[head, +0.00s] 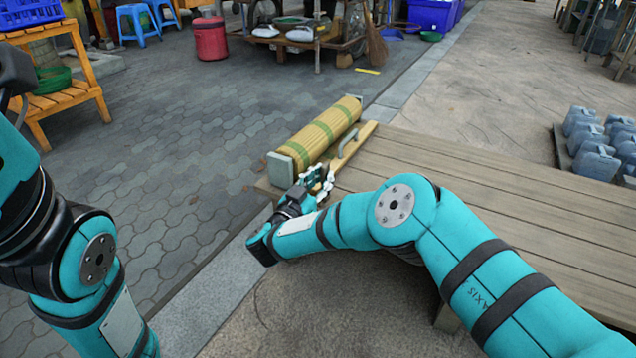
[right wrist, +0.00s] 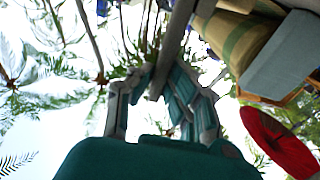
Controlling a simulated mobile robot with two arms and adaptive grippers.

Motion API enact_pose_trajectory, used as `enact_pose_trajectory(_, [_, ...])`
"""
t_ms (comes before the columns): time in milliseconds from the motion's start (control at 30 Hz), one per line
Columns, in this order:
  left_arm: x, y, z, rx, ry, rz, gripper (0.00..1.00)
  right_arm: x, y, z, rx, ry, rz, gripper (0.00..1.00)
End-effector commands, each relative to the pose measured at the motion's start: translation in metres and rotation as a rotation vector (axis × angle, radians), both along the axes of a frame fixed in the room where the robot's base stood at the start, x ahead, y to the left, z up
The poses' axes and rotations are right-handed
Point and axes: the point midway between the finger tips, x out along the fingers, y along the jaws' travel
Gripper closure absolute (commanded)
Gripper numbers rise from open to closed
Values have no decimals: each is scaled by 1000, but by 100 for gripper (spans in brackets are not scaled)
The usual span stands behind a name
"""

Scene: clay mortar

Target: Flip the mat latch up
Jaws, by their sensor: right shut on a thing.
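A rolled straw mat (head: 322,132) with green bands lies along the left edge of the wooden platform, between grey end blocks. Beside it on the right runs a pale wooden bar with a grey metal handle, which I take for the mat latch (head: 348,141). My right gripper (head: 322,180) is at the near end of this bar, by the near end block. In the right wrist view the fingers (right wrist: 163,92) close around a slim bar (right wrist: 174,45), with the mat roll (right wrist: 228,40) and its grey block (right wrist: 282,55) to the right. My left gripper is out of view.
The wooden platform (head: 480,185) is bare to the right of the mat. Grey jugs (head: 595,150) stand at its far right. A red drum (head: 210,38), a cart and a broom (head: 375,45) are at the back. The paved ground left of the mat is clear.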

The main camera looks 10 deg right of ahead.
Motion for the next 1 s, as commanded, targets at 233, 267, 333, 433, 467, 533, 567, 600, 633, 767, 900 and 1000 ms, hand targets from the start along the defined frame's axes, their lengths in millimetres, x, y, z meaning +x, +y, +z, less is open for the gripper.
enact_pose_trajectory(233, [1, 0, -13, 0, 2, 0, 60, 0, 0, -4, -49, -67, 0, 100])
enact_pose_trajectory(267, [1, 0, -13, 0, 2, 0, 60, 0, 0, -3, -52, -71, 0, 100])
enact_pose_trajectory(333, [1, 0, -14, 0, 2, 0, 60, 0, 0, -3, -57, -79, 0, 100])
enact_pose_trajectory(433, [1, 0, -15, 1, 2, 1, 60, 0, 0, -3, -62, -85, 0, 100])
enact_pose_trajectory(467, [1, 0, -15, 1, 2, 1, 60, 0, 0, -3, -62, -86, 0, 100])
enact_pose_trajectory(533, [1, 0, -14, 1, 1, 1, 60, 0, 0, -3, -63, -87, 0, 100])
enact_pose_trajectory(567, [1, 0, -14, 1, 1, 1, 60, 0, 0, -3, -63, -87, 0, 100])
enact_pose_trajectory(600, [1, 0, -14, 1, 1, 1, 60, 0, 0, -3, -62, -86, 0, 100])
enact_pose_trajectory(633, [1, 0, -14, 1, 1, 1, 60, 0, 0, -3, -62, -86, 0, 100])
enact_pose_trajectory(767, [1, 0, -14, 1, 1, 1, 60, -1, 0, -3, -62, -84, 0, 100])
enact_pose_trajectory(900, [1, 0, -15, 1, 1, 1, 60, -1, 0, -3, -62, -84, 0, 70])
enact_pose_trajectory(1000, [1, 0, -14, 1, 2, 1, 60, -1, 0, -3, -62, -84, 0, 63])
